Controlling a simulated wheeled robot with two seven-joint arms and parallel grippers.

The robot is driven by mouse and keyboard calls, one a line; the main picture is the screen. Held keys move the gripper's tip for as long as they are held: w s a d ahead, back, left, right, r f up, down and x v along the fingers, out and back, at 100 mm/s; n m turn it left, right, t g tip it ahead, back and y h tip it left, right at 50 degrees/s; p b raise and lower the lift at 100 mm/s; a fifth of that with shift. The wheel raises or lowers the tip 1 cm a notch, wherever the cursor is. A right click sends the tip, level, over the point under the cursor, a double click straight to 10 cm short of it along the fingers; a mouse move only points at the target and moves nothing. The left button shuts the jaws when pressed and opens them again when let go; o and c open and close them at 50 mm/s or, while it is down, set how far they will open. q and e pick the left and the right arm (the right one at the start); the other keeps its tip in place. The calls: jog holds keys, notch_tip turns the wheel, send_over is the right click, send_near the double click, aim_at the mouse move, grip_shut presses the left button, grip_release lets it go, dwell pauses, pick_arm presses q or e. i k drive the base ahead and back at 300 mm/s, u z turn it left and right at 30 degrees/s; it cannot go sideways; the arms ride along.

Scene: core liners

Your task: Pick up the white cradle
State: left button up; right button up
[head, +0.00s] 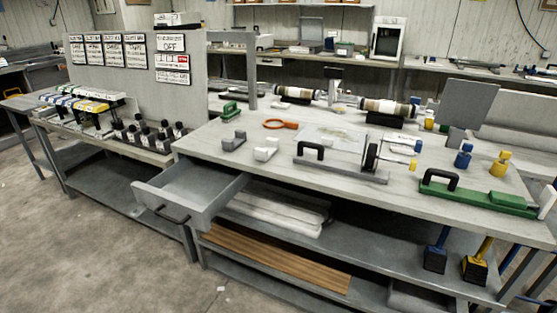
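The white cradle (266,150) is a small U-shaped block. It sits upright on the grey workbench (225,166) near its front left part, behind the open drawer. A similar grey cradle (234,141) stands just to its left, with a narrow gap between them. Nothing covers the white cradle and nothing lies in it. Neither of my grippers shows in the head view.
An orange ring-handled tool (281,124) lies behind the cradles. A grey fixture with a black handle (340,170) stands to their right. An open drawer (190,190) juts out in front. A green tool (477,198) lies at the right.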

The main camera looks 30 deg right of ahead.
aim_at(261, 154)
jog(key=z, duration=0.75)
jog(key=i, duration=1)
jog(key=z, duration=0.65)
